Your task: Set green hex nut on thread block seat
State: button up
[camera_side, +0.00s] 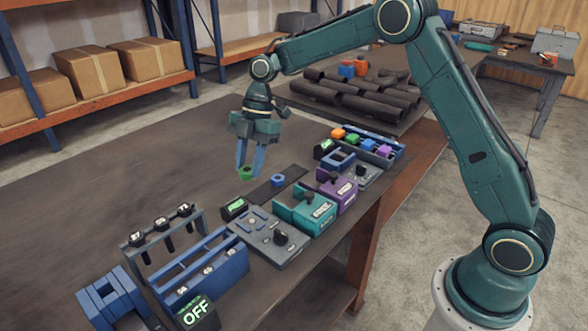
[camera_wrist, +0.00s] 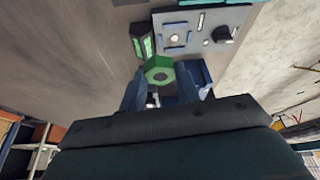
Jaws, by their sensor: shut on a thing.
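The green hex nut (camera_side: 246,173) is held at the tips of the blue fingers of my gripper (camera_side: 249,166), above the dark table. I cannot tell for sure whether this is the thread block seat.
A grey panel (camera_side: 285,250) with a black knob, and teal (camera_side: 300,208) and purple (camera_side: 338,190) boxes, line the table's right edge. A blue rack (camera_side: 205,270) and grey stand (camera_side: 163,238) are in front. A tray of coloured pieces (camera_side: 370,147) lies behind. The table's left is clear.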

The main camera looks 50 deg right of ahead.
jog(key=s+a+f+n, duration=0.1)
jog(key=f, duration=0.1)
jog(key=s+a+f+n+g, duration=0.1)
jog(key=f+n, duration=0.1)
jog(key=s+a+f+n, duration=0.1)
jog(key=f, duration=0.1)
jog(key=shift+s+a+g, duration=0.1)
jog(key=shift+s+g, duration=0.05)
jog(key=shift+g, duration=0.15)
jog(key=shift+f, duration=0.2)
dwell(0.8)
jog(key=shift+f, duration=0.95)
jog(key=shift+f, duration=0.55)
dwell(0.6)
jog(key=o, duration=1.5)
jog(key=shift+c, duration=0.2)
jog(key=shift+c, duration=0.2)
jog(key=shift+r, duration=0.15)
